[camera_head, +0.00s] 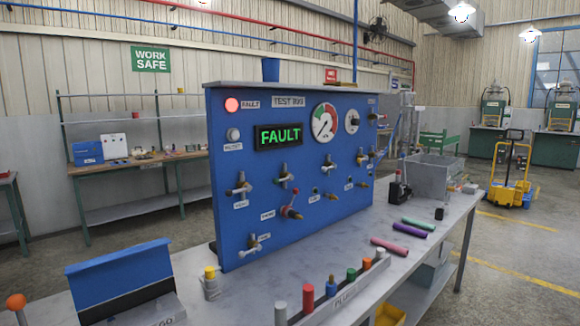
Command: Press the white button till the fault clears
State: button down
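The white button (233,134) sits on the upper left of the blue test panel (340,195), above a small label. Above it a round red lamp (232,104) marked FAULT is lit. A black display (279,136) to the right of the button reads FAULT in green letters. My gripper is not in view, and nothing touches the button.
The panel stands on a grey bench (400,250) and carries several valves and a gauge (324,122). A row of coloured plugs (331,287), a blue open case (118,280) and coloured cylinders (410,229) lie in front of and beside it.

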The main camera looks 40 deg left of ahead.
aim_at(234, 135)
jog(key=u, duration=0.55)
jog(key=i, duration=0.9)
jog(key=u, duration=0.9)
jog(key=i, duration=0.45)
jog(key=u, duration=0.2)
